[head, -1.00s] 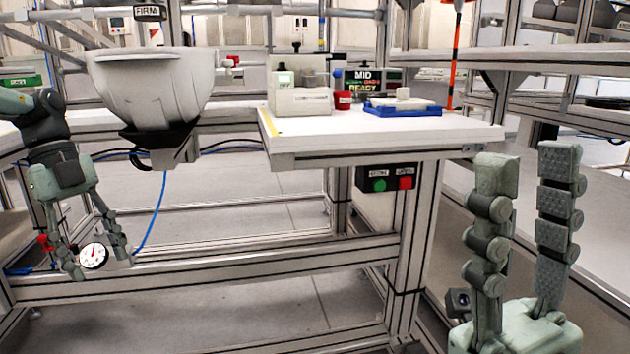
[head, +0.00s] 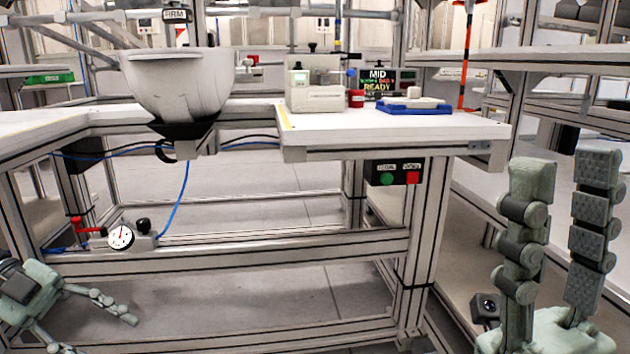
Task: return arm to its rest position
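My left gripper (head: 92,322) is low at the left edge of the head view, in front of the bench frame. Its fingers are spread with nothing seen between them; part of it is cut off by the frame edge. My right gripper (head: 562,178) points up at the right side, its two fingers apart and empty. A white helmet shell (head: 180,82) sits on a black holder at the bench's left part, away from both grippers.
A dial gauge (head: 120,237) with a red lever sits low on the bench frame. A green-and-red button box (head: 398,172) hangs below.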

